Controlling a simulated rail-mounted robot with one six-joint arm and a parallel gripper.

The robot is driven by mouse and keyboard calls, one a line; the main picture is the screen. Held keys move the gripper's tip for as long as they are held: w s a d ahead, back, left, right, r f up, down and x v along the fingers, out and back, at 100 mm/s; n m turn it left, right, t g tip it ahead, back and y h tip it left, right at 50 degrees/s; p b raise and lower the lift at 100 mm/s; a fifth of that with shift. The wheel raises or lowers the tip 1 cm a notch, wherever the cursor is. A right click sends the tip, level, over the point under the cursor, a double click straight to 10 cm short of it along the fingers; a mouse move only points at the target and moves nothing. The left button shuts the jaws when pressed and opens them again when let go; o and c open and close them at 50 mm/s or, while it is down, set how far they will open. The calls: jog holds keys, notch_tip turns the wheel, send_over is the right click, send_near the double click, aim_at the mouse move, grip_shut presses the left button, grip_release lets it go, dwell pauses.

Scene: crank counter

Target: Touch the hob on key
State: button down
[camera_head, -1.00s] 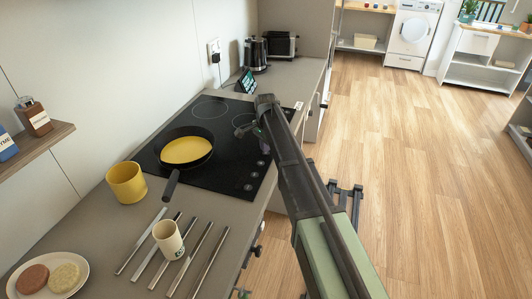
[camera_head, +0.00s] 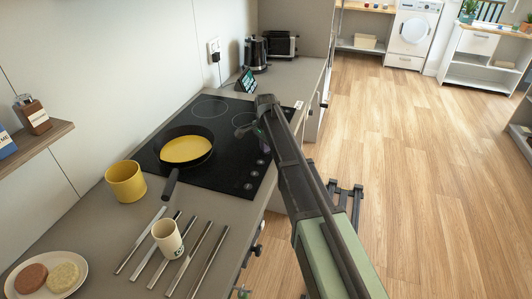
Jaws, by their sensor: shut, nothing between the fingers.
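The black glass hob (camera_head: 222,179) is set in the counter, with a column of several round touch keys (camera_head: 255,174) along its right edge. The markings on the keys are too small to read, so I cannot tell which one is the on key. My gripper (camera_head: 242,131) is shut and empty. It hangs over the right part of the hob, near the far end of the key column. My arm hides some of the hob's right side. I cannot tell whether the fingertips touch the glass.
A black pan (camera_head: 187,148) with yellow contents sits on the hob, its handle toward the front. A yellow pot (camera_head: 126,181), a paper cup (camera_head: 167,239), metal bars (camera_head: 208,260) and a plate (camera_head: 14,291) stand nearer. A small screen (camera_head: 246,80) and kettle (camera_head: 256,54) are behind.

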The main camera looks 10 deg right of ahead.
jog(key=shift+f+b, duration=0.3)
jog(key=shift+f, duration=0.1)
jog(key=shift+r, duration=0.1)
notch_tip(320, 180, up, 5)
jog(key=p, duration=0.5)
jog(key=shift+r, duration=0.1)
jog(key=shift+n, duration=0.6)
jog(key=s+n, duration=1.2)
jog(key=s, duration=2)
jog(key=shift+s, duration=0.35)
